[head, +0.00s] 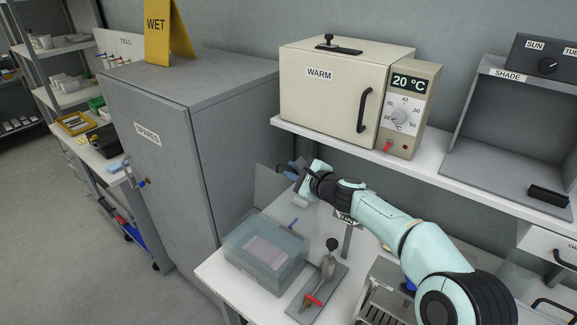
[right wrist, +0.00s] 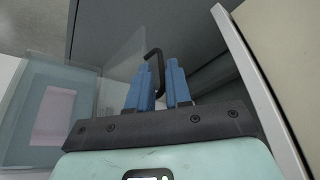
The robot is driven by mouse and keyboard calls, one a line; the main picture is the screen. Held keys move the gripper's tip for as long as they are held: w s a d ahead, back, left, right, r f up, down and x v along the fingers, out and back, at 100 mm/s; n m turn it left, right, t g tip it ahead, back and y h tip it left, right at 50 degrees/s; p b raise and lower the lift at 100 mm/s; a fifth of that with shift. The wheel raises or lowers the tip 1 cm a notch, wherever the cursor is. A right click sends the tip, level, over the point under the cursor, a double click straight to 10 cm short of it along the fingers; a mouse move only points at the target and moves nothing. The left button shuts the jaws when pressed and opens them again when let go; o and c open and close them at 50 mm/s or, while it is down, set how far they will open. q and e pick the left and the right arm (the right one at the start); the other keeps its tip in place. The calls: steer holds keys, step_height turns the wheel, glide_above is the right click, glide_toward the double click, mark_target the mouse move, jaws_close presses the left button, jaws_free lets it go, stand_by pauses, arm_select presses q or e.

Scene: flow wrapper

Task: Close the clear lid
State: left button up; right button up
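A clear box (head: 248,262) with a pink block (head: 268,252) inside stands on the white bench; both also show at the left of the right wrist view. The clear lid (head: 272,187) appears as a raised see-through panel behind the box. In the right wrist view the lid (right wrist: 122,62) stands behind my fingers, with a black bent handle (right wrist: 152,53) at its edge. My right gripper (head: 292,168) is at the lid's handle. Its blue fingers (right wrist: 161,72) are apart, with the handle showing in the gap; contact cannot be made out. My left gripper is out of view.
A grey cabinet (head: 165,140) stands left of the bench. A shelf with a cream WARM oven (head: 330,98) overhangs my right forearm. A toggle clamp (head: 326,275) stands right of the box, and a metal tray (head: 383,295) beyond it.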

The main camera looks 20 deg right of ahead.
steer(key=shift+x, duration=1.45)
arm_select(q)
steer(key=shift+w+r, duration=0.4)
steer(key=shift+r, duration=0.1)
